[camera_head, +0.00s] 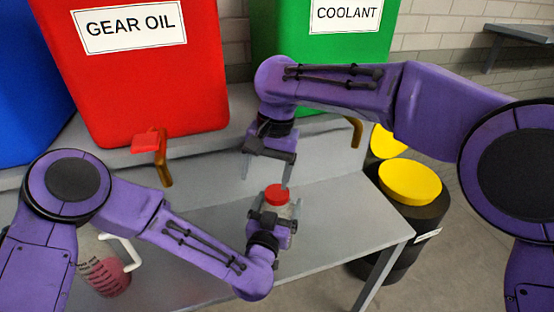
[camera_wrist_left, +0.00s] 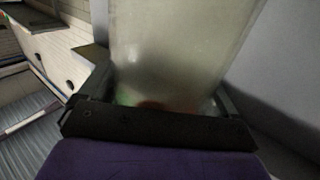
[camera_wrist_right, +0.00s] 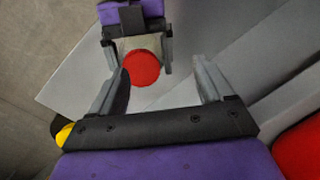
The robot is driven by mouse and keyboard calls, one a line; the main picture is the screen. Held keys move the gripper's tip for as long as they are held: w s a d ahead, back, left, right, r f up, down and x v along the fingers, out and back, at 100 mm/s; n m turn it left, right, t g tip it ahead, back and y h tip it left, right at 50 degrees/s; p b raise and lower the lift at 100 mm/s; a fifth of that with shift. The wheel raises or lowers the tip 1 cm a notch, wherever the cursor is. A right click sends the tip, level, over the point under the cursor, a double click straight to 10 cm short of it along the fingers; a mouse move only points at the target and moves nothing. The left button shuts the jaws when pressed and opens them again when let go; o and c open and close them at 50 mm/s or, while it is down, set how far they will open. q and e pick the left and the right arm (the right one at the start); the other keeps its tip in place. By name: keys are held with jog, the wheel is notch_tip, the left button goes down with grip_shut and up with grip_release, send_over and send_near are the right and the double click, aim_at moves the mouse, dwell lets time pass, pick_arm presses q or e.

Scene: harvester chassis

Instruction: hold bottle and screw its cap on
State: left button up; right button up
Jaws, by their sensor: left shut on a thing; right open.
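My left gripper (camera_head: 273,218) is shut on a translucent bottle above the grey bench (camera_head: 345,215). The bottle (camera_wrist_left: 180,45) fills the space between the jaws in the left wrist view. A round red cap (camera_head: 277,193) sits at the bottle's top; it also shows in the right wrist view (camera_wrist_right: 141,67). I cannot tell whether it is threaded. My right gripper (camera_head: 266,174) is open and empty, above and slightly left of the cap in the head view. In the right wrist view, the cap appears beyond the open fingers (camera_wrist_right: 163,82), left of centre.
A red GEAR OIL container (camera_head: 140,85) and a green COOLANT container (camera_head: 340,42) stand behind the bench. A jug with red liquid (camera_head: 106,278) is at lower left, partly behind my left arm. Yellow-topped dark drums (camera_head: 409,182) stand right of the bench.

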jog(key=n, duration=0.7)
jog(key=shift+w+d+r, duration=0.1)
jog(key=shift+r, duration=0.2)
jog(key=n, duration=0.3)
jog(key=shift+r+n, duration=0.15)
jog(key=shift+n, duration=0.15)
jog(key=n, duration=0.6)
jog(key=shift+w+d+r+h, duration=0.1)
jog(key=shift+d+r+h, duration=0.15)
jog(key=shift+r+h, duration=0.15)
jog(key=n, duration=0.4)
jog(key=shift+d+r, duration=0.1)
jog(key=n, duration=0.6)
jog(key=shift+w+d+r+t+h, duration=0.15)
jog(key=shift+d+r+t+h, duration=0.1)
jog(key=shift+r+t+h, duration=0.05)
jog(key=n, duration=0.3)
jog(key=shift+w+d+n, duration=0.1)
jog(key=shift+d+n, duration=0.1)
jog(key=shift+n, duration=0.1)
jog(key=n, duration=0.4)
jog(key=shift+d+r+n+h, duration=0.1)
jog(key=shift+d+n+h, duration=0.15)
jog(key=shift+n+h, duration=0.05)
jog(key=n, duration=0.2)
jog(key=shift+n, duration=0.3)
